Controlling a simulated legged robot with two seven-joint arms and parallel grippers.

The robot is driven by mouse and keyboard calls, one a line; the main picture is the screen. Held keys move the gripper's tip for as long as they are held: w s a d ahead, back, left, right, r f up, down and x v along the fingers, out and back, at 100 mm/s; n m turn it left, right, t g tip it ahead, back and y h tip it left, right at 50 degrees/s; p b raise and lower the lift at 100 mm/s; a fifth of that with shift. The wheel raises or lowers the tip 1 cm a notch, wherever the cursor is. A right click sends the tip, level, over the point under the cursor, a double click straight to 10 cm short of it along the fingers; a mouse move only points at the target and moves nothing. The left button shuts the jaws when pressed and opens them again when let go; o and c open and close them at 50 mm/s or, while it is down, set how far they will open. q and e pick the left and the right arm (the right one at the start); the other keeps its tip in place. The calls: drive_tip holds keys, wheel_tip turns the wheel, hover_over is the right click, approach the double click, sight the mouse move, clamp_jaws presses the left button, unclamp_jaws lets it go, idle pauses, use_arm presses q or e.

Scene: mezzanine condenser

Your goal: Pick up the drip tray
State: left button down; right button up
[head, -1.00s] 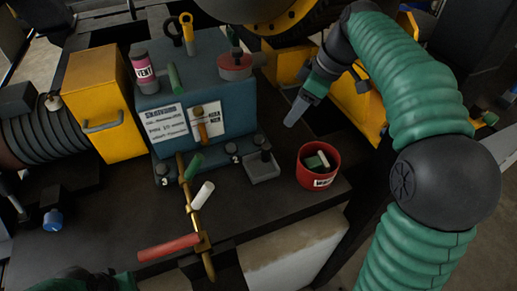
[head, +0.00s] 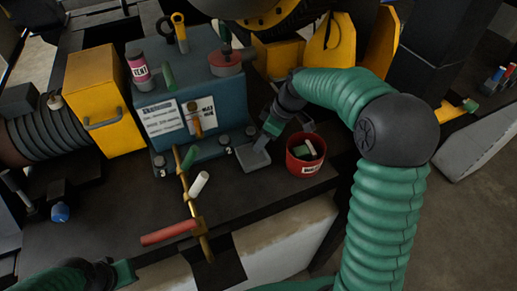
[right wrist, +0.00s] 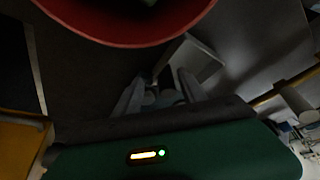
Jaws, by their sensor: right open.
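The drip tray (head: 250,158) is a small grey square tray on the dark bench, in front of the blue-grey box. My right gripper (head: 264,141) is over the tray's right side and hides part of it. In the right wrist view the tray (right wrist: 198,62) lies just beyond the fingertips of my right gripper (right wrist: 158,84), which is open with nothing held between the fingers. I cannot tell whether a finger touches the tray. My left gripper (head: 122,273) is at the bottom left, away from the tray; its jaws are not clear.
A red bucket (head: 293,163) with small items stands close to the right of the tray and fills the top of the right wrist view. A brass pipe with a red handle (head: 169,233) stands left of the tray. The bench front between pipe and bucket is clear.

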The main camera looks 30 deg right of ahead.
drive_tip(key=shift+w+a, duration=0.1)
drive_tip(key=shift+a, duration=0.2)
drive_tip(key=shift+w+a, duration=0.1)
drive_tip(key=shift+a, duration=0.2)
drive_tip(key=shift+c, duration=1.2)
drive_tip(key=shift+w+a+r, duration=0.1)
drive_tip(key=shift+a, duration=0.35)
drive_tip(key=c, duration=0.5)
drive_tip(key=shift+c, duration=1.1)
clamp_jaws()
drive_tip(key=shift+d, duration=0.8)
use_arm(q)
drive_tip(key=shift+w+a+f, duration=0.1)
drive_tip(key=shift+a+f, duration=0.1)
drive_tip(key=shift+a, duration=0.1)
use_arm(e)
drive_tip(key=shift+a, duration=0.1)
